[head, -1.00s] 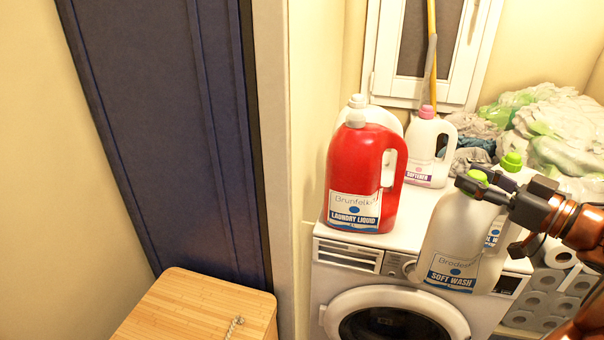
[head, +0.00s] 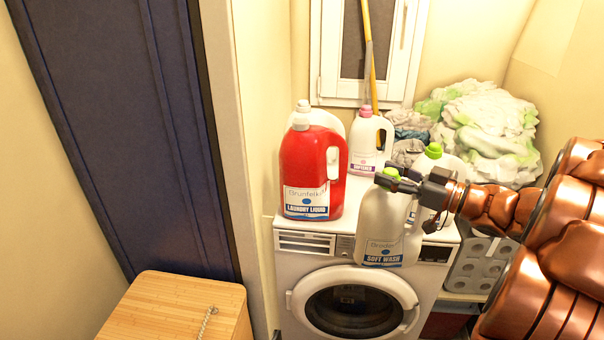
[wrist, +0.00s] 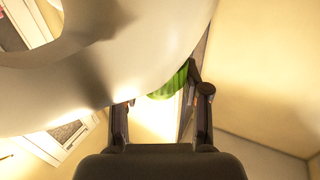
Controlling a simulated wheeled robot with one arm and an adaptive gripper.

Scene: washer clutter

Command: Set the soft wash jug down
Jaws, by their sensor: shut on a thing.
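The soft wash jug (head: 381,228) is pale grey-white with a green cap and a blue "SOFT WASH" label. It hangs upright in front of the washing machine's front edge, its base lower than the machine's top. My gripper (head: 393,180) is shut on the jug near its cap. In the wrist view the jug's pale body (wrist: 110,60) fills the upper left, with its green cap (wrist: 170,84) by the fingers of my gripper (wrist: 160,105). The jug hides part of the washer's top and front panel.
On the washing machine (head: 290,262) stand a red laundry liquid jug (head: 306,170), a white jug behind it, a softener jug (head: 364,145) with a pink cap and another green-capped jug (head: 433,165). Laundry (head: 485,130) is piled behind. A wooden box (head: 170,305) stands lower left.

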